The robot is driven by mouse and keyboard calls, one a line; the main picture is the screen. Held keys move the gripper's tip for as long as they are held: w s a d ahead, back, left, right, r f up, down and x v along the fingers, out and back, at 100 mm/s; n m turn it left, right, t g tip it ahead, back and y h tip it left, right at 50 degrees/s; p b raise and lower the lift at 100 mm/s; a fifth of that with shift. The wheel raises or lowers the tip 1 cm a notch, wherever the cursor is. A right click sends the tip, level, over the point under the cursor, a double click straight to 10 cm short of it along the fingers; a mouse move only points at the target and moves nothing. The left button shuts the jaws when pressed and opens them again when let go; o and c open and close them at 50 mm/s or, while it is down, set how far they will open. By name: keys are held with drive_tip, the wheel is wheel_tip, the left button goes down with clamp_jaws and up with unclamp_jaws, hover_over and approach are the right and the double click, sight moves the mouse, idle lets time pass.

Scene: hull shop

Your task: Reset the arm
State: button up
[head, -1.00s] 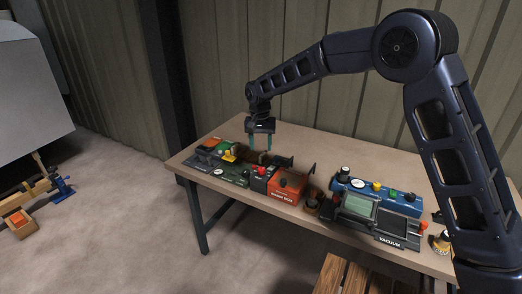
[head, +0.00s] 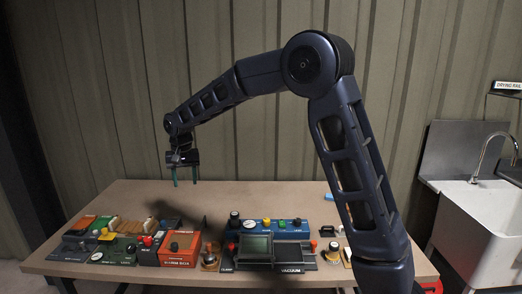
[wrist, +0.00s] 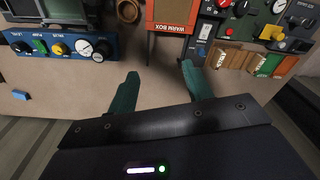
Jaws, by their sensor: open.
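My gripper (head: 185,175) is open and empty. It hangs from my bent arm above the back left part of the workbench (head: 140,195), fingers pointing down. In the wrist view its two green fingers (wrist: 158,92) stand apart with bare tabletop between them. Nothing touches the fingers in either view.
Along the bench front stand an orange warm box (head: 180,249), a green panel (head: 115,250) with knobs, a blue panel (head: 275,226) and a vacuum unit (head: 291,256). A sink (head: 475,225) is at the right. The back of the bench is mostly clear.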

drive_tip(key=d+r+m+t, duration=0.1)
drive_tip(key=d+r, duration=0.3)
drive_tip(key=d, duration=0.7)
drive_tip(key=d+r, duration=0.3)
drive_tip(key=d, duration=0.8)
drive_tip(key=d+r+m+t, duration=0.1)
drive_tip(key=d+r, duration=0.3)
drive_tip(key=d, duration=0.7)
drive_tip(key=s+d+f+m+t, duration=0.1)
drive_tip(key=s+d+f, duration=0.1)
drive_tip(key=s+d, duration=0.7)
drive_tip(key=s+d+f+t, duration=0.1)
drive_tip(key=s+d+f, duration=0.1)
drive_tip(key=s+d, duration=0.7)
drive_tip(key=d, duration=0.5)
drive_tip(key=shift+s+m, duration=0.2)
drive_tip(key=shift+m, duration=0.2)
